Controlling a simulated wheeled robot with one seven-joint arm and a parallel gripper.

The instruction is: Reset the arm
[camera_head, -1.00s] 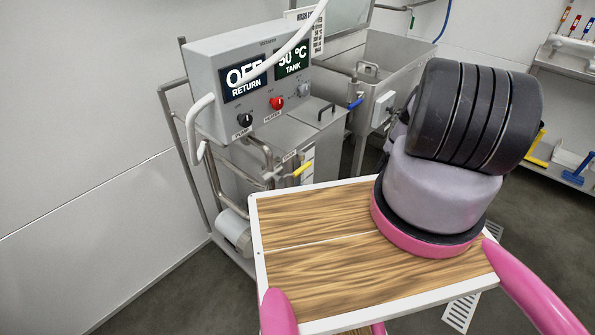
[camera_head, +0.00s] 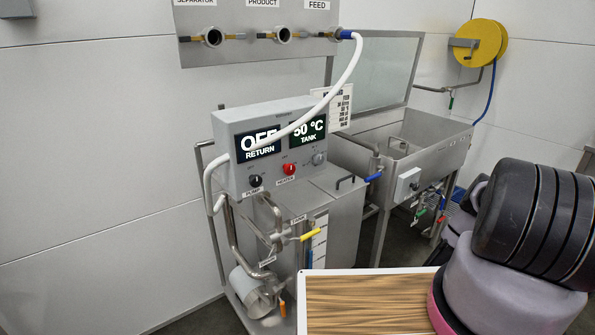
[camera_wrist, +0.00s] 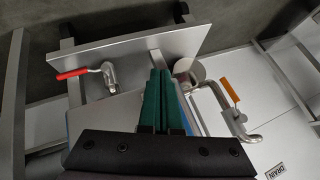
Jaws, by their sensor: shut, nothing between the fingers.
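My arm (camera_head: 532,215) shows at the right of the head view, its dark ribbed link folded above its pale base on my wood-topped body. My gripper (camera_wrist: 164,75) shows in the wrist view, with its two green fingers together and nothing between them. It is not visible in the head view. In the wrist view the fingers point toward metal pipework and a grey plate, and I cannot tell whether they touch anything. The control box (camera_head: 272,143) of the tank unit reads OFF for return and 50 °C for tank.
A white hose (camera_head: 345,75) runs from the FEED port down across the control box. A steel sink (camera_head: 425,140) stands behind the tank. A red-handled valve (camera_wrist: 72,74) and an orange-handled valve (camera_wrist: 229,89) flank the fingers. A yellow hose reel (camera_head: 481,42) hangs at the back right.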

